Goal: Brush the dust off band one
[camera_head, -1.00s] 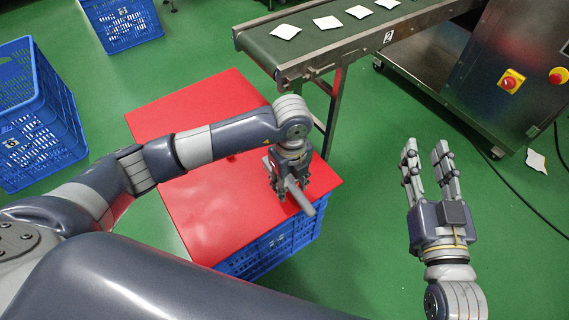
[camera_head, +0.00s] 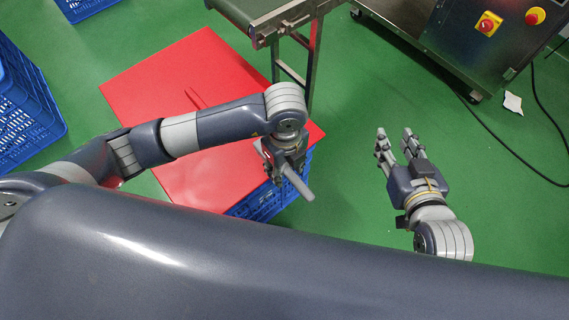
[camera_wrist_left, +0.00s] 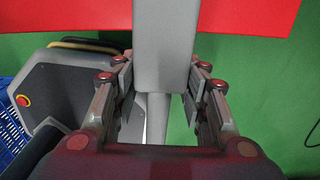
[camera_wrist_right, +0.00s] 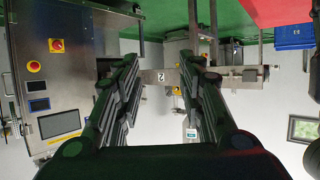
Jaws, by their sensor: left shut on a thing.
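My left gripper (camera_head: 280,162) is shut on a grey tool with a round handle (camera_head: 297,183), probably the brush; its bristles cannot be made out. In the left wrist view the tool shows as a grey block (camera_wrist_left: 163,45) between the fingers (camera_wrist_left: 160,95). It is over the near right edge of a red board. A conveyor with a green belt (camera_head: 243,9) is cut off at the top of the head view. The right wrist view shows a plate marked 2 (camera_wrist_right: 161,77); I cannot identify band one. My right gripper (camera_head: 394,138) is open and empty above the green floor.
The red board (camera_head: 165,85) lies on a blue crate (camera_head: 262,203). Blue crates (camera_head: 30,115) stand at the left. A steel machine (camera_head: 440,40) with a red button stands at the upper right. A cable and a white scrap (camera_head: 513,103) lie on the floor there.

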